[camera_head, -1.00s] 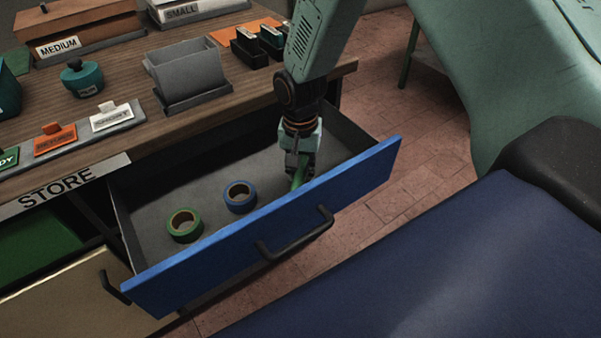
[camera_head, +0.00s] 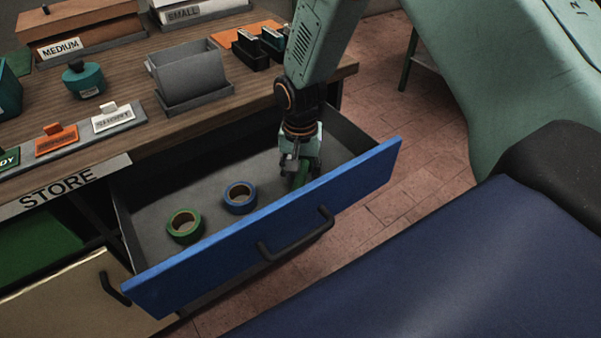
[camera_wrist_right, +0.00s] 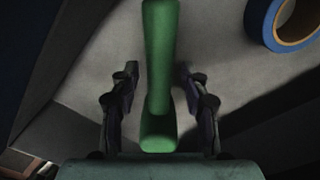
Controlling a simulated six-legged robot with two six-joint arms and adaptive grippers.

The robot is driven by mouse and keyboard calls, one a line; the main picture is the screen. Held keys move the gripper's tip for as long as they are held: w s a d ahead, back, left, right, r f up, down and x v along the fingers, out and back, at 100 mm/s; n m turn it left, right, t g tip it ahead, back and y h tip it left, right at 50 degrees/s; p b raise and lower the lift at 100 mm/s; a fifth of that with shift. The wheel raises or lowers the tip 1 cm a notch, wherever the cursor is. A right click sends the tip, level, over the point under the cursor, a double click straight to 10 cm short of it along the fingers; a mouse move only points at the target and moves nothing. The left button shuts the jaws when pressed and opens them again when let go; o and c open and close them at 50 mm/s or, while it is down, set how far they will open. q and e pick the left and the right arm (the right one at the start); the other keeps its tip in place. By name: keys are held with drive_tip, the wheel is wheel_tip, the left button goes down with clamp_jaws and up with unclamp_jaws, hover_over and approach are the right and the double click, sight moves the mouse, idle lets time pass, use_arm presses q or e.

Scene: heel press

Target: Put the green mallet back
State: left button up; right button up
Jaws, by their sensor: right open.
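The green mallet (camera_wrist_right: 160,60) lies in the open blue-fronted drawer (camera_head: 270,227). In the right wrist view it runs from the top edge down between the fingers, and its top end is cut off. My right gripper (camera_wrist_right: 157,85) is open, with one finger on each side of the mallet and a visible gap on both sides. In the head view my right gripper (camera_head: 295,178) is low inside the drawer near its right end, and a bit of green shows by the fingers. The mallet is mostly hidden there. My left gripper is not in view.
A green tape roll (camera_head: 184,226) and a blue tape roll (camera_head: 240,198) lie in the drawer left of my right gripper. The drawer front stands close before the gripper. The wooden worktop (camera_head: 140,75) behind holds a grey holder (camera_head: 188,75) and labelled boxes.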

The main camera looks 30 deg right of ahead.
wheel_tip(320, 180, up, 12)
drive_tip(key=p, duration=0.3)
drive_tip(key=shift+a, duration=0.1)
idle(0.3)
